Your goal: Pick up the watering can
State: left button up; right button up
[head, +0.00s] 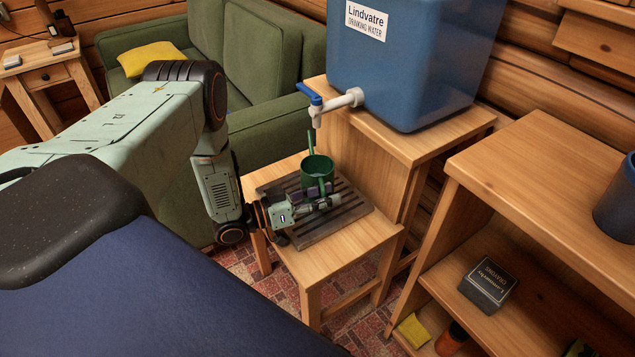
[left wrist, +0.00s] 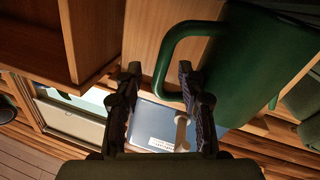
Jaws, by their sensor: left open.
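The green watering can (head: 316,168) stands upright under the tap on a dark slatted rack (head: 345,217), its thin spout pointing up. My left gripper (head: 327,196) is open at the near side of the can, low over the rack, and covers part of the can. In the left wrist view, the can (left wrist: 255,65) fills the upper right, and its looped handle (left wrist: 166,58) reaches between the two open fingers (left wrist: 159,72). I cannot tell whether a finger touches the handle. My right gripper is not in view.
The rack lies on a wooden stool (head: 378,237). A blue water tank (head: 410,70) with a white tap (head: 343,101) stands on a wooden stand just behind. A wooden shelf (head: 555,165) with a dark box (head: 488,285) is at the right. A green sofa (head: 262,55) is behind at the left.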

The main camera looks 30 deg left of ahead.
pick_arm(q)
jog(key=shift+c, duration=1.1)
grip_shut()
jog(key=shift+r, duration=0.1)
